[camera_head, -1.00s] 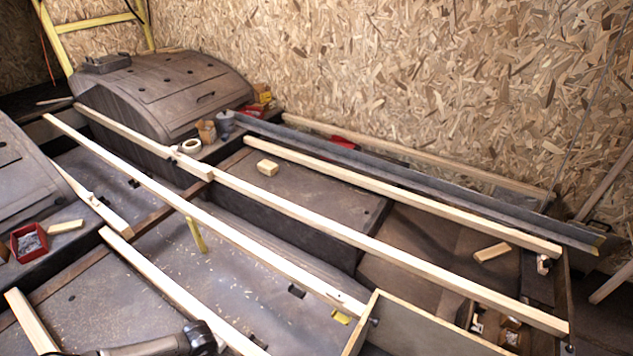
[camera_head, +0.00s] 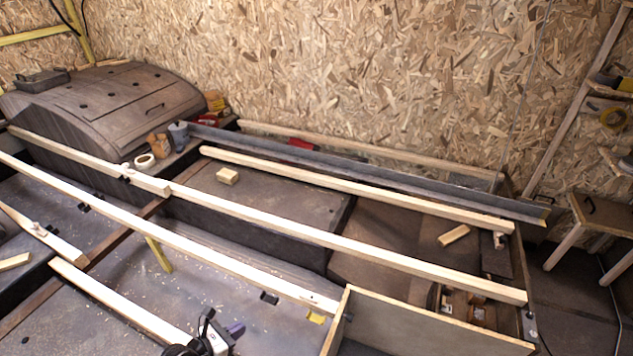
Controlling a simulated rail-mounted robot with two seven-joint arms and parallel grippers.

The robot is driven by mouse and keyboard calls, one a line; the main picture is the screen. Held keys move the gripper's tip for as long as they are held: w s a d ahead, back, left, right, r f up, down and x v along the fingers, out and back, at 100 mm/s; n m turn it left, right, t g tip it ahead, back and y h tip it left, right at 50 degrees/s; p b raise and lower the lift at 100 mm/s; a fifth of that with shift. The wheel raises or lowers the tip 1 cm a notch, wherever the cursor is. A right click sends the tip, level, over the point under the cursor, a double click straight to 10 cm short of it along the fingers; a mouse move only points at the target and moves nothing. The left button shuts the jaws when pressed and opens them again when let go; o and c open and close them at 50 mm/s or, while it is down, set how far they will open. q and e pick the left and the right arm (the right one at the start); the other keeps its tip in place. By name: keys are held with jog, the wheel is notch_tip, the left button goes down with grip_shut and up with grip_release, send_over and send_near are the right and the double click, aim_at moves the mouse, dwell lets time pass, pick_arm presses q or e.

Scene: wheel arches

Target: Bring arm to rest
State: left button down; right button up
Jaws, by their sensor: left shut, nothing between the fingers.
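My left gripper (camera_head: 228,332) shows at the bottom edge of the head view, left of centre, with dark and light grey parts. It is shut and empty. It is beside the lower end of a short pale beam (camera_head: 120,300), over the grey floor panel. Most of my left arm is below the frame. My right gripper is not in view.
Long pale wooden beams (camera_head: 345,243) cross the grey frame. A wooden panel (camera_head: 430,327) stands right of my gripper. A brown wheel arch (camera_head: 105,100) is at back left, with a tape roll (camera_head: 145,161) nearby. A stool (camera_head: 600,215) stands at right.

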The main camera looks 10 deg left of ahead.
pick_arm(q)
jog(key=w+a+r+n+t+y, duration=0.1)
jog(key=w+r+n+t+y, duration=0.15)
jog(key=r+n+y, duration=0.65)
jog(key=w+r+n+t+y, duration=0.2)
jog(key=r+n+t+y, duration=0.15)
jog(key=r+n, duration=1)
jog(key=s+d+n+g+h+p, duration=0.3)
jog(key=s+d+n+g+p, duration=0.15)
jog(key=s+n, duration=0.35)
jog(key=s+d+n+g+h+p, duration=0.2)
jog(key=s+d+n+g+p, duration=0.25)
jog(key=s, duration=0.55)
jog(key=s+f+n+g+p, duration=0.2)
jog(key=s+n+g+p, duration=0.3)
jog(key=s, duration=1.1)
notch_tip(320, 180, up, 37)
jog(key=p, duration=3.7)
jog(key=shift+w+r+m+h+p, duration=0.15)
jog(key=shift+w+m+h+p, duration=0.2)
jog(key=shift+m+h, duration=0.1)
